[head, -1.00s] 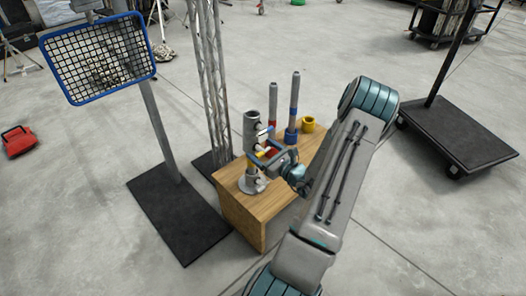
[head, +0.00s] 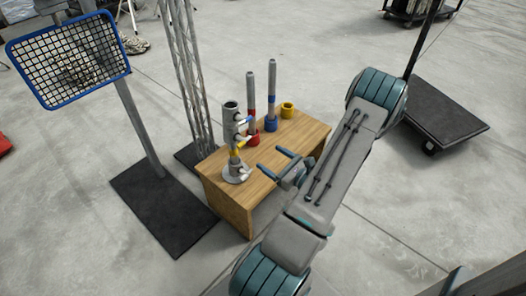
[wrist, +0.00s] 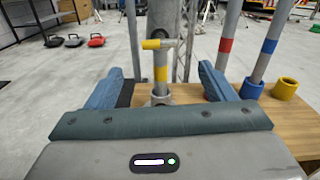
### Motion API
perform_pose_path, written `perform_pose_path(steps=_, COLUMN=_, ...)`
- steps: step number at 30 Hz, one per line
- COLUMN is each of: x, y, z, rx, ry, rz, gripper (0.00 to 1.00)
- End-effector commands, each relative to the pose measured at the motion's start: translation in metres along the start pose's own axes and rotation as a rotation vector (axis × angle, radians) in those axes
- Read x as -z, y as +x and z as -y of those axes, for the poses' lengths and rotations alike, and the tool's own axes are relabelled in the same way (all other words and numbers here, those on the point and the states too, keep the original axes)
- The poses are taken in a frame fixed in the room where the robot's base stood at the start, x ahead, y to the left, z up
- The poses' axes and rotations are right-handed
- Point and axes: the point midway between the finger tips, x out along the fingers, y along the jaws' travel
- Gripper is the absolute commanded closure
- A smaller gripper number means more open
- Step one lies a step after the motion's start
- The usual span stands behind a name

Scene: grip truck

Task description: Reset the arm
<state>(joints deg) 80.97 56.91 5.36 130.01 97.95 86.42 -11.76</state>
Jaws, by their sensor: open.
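My gripper (head: 274,164) is open and empty above the front part of the wooden box (head: 262,188). Its two blue-padded fingers (wrist: 160,90) stand apart in the wrist view, with nothing between the pads. Beyond them stands a grey pipe post (head: 231,130) with a yellow band, side stubs and a round grey base. In the wrist view the post, with a yellow-tipped side handle (wrist: 152,44), shows straight ahead between the fingers. The gripper is apart from the post. My arm runs from the lower middle to the upper right of the head view.
On the box also stand a post with a red band (head: 251,112), one with a blue band (head: 271,98) and a yellow ring (head: 287,110). A truss (head: 187,75) and blue-framed grid panel (head: 69,60) stand left. A black cart (head: 440,108) stands right.

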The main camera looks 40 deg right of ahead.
Motion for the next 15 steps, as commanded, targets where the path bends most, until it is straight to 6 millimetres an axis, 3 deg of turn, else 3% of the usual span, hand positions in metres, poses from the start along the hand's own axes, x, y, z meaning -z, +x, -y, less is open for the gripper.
perform_pose_path(steps=15, x=0.0001, y=-0.0066, z=-0.0002, rx=0.000, ry=0.001, rz=0.001, gripper=0.24)
